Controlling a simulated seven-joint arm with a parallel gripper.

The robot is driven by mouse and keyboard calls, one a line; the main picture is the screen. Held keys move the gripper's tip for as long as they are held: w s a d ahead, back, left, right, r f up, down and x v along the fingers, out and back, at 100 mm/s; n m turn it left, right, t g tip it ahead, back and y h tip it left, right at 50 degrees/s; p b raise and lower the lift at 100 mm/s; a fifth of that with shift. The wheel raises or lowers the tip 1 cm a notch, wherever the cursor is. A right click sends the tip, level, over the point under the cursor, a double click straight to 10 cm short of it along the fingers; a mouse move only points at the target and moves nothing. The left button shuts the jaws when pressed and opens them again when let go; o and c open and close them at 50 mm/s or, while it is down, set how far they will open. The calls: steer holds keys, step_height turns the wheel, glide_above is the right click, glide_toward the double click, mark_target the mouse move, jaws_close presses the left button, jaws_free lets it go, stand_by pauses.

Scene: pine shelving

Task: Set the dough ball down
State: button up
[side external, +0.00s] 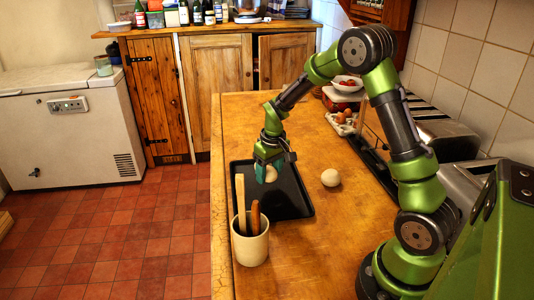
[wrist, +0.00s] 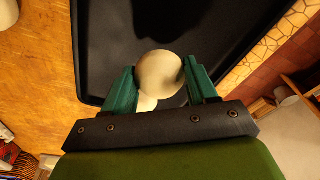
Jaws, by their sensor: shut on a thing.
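A pale, round dough ball (side external: 271,174) is between the green fingers of my gripper (side external: 267,169), over the black tray (side external: 293,205). In the wrist view the dough ball (wrist: 161,70) sits between the fingertips of my gripper (wrist: 160,86), which are shut on it, with the dark tray (wrist: 92,45) behind it. A pale patch shows just below the ball there; I cannot tell what it is. Whether the ball touches the tray is unclear. A second dough ball (side external: 330,177) lies on the wooden counter (side external: 340,240), right of the tray.
A cream cup (side external: 250,246) with wooden utensils stands at the tray's near left corner.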

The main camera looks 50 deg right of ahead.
mark_target(268, 180)
steer(key=shift+w+d+f, duration=0.1)
steer(key=shift+w+f, duration=0.15)
steer(key=shift+w, duration=0.05)
steer(key=shift+f, duration=1.5)
steer(key=shift+f, duration=0.2)
steer(key=o, duration=0.7)
steer(key=shift+r, duration=0.15)
